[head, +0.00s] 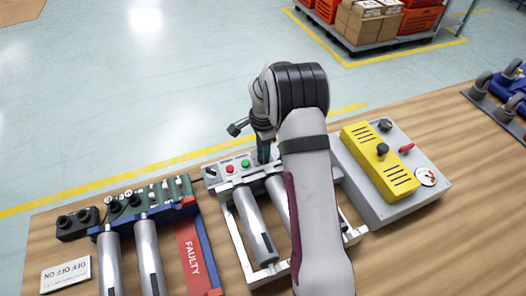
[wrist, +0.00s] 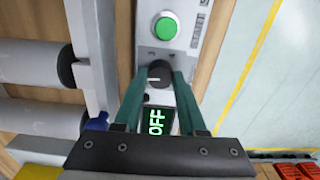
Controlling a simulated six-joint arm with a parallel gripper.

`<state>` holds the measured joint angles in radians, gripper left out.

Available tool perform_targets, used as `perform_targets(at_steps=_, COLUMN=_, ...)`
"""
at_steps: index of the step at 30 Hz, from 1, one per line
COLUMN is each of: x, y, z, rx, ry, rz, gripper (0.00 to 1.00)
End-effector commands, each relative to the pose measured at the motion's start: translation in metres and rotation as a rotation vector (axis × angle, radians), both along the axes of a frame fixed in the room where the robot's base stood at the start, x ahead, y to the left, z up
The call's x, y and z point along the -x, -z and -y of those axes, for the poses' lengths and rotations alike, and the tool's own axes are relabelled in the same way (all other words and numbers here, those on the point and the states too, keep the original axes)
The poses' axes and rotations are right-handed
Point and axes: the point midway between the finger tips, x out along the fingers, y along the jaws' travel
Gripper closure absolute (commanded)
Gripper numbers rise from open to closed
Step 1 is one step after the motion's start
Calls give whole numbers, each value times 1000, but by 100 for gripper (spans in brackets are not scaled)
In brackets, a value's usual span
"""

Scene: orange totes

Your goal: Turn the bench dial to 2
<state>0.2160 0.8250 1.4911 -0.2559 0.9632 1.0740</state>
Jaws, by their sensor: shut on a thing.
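The bench dial (wrist: 154,72) is a small round black knob with a short white mark, on a grey control panel (wrist: 201,50). My gripper (wrist: 158,80) has its two green fingers on either side of the dial, shut on it. A small display (wrist: 157,121) below the dial in the wrist view shows green "OFF" lettering. A green button (wrist: 166,28) sits above the dial there. In the head view the panel has a red button (head: 229,169) and a green button (head: 245,163). My gripper (head: 264,152) is at the panel there, and the dial is hidden by my gripper and arm.
Silver cylinders (head: 255,226) lie in a white frame before the panel. At left is another fixture with a red "FAULTY" plate (head: 189,258). At right is a grey box (head: 432,191) with a yellow cover, black knobs and a red lever.

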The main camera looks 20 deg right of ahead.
Motion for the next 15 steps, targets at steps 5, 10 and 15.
perform_targets(at_steps=5, x=0, y=0, z=-1, rx=-1, ry=83, rz=-1, gripper=100)
perform_targets(at_steps=10, x=0, y=0, z=-1, rx=-1, ry=132, rz=-1, gripper=100)
perform_targets(at_steps=15, x=0, y=0, z=-1, rx=-1, ry=154, rz=-1, gripper=100)
